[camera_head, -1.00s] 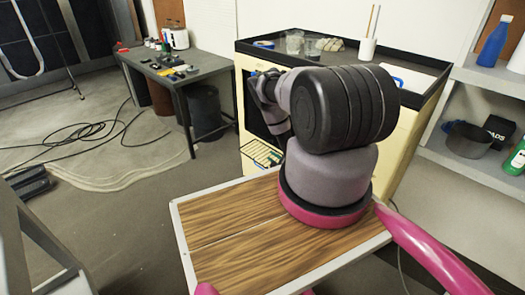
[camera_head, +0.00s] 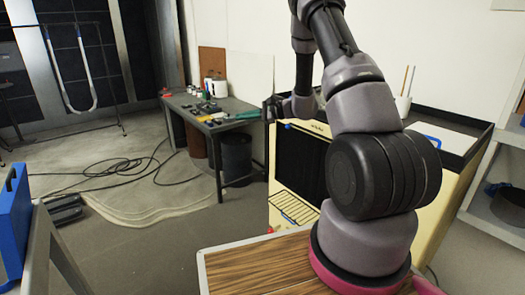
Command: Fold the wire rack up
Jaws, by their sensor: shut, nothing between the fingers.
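The wire rack (camera_head: 294,208) is a small grid of thin bars. It sticks out low on the front of the cream cabinet (camera_head: 284,225), below a dark panel or opening (camera_head: 300,163). It looks folded down, close to level. My arm rises in front of the cabinet and hides much of its right side and top. My gripper (camera_head: 269,109) is small and dark at the cabinet's upper left corner, well above the rack and apart from it. It is shut and empty.
A grey workbench (camera_head: 212,110) with tools and jars stands left of the cabinet, a dark bin (camera_head: 236,158) below it. Black cables (camera_head: 125,170) lie on the floor. A blue object (camera_head: 14,220) is at the left edge. Shelves (camera_head: 490,205) stand at right.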

